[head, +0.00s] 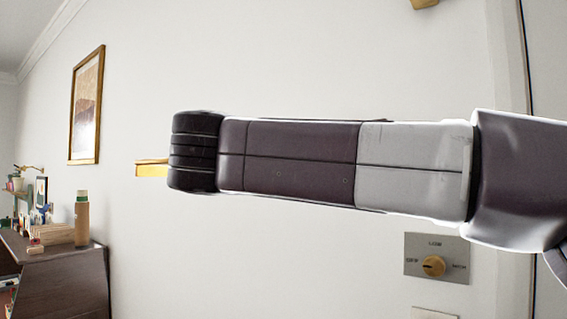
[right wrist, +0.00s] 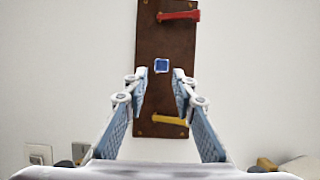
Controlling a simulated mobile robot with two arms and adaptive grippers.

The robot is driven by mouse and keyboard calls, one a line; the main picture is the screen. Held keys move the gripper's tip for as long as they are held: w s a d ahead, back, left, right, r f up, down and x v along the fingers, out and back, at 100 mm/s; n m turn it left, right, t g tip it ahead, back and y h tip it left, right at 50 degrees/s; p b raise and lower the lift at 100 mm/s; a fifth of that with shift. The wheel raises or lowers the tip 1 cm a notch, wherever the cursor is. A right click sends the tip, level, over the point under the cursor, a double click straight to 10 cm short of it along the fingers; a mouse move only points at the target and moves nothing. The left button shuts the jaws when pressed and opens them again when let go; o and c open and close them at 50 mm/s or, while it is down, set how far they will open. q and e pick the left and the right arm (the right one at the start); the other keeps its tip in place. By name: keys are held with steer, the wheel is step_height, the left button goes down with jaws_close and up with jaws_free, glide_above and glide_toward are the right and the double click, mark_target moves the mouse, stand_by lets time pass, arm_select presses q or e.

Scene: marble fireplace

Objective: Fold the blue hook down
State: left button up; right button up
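In the right wrist view a dark brown board (right wrist: 165,95) is on the white wall. The blue hook (right wrist: 161,66) shows on its middle as a small blue square with a pale edge, seemingly end-on. My right gripper (right wrist: 158,82) is open and empty. Its fingers are apart in front of the board, with the blue square between and just above the tips in the picture. My left gripper is not in view.
A yellow piece (head: 152,169) sticks out past my arm's left end. A dark cabinet (head: 65,285) with bottle and books stands at left, below a framed picture (head: 86,108).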

steer(key=s+a, duration=0.1)
steer(key=s, duration=0.5)
steer(key=shift+a+f, duration=0.1)
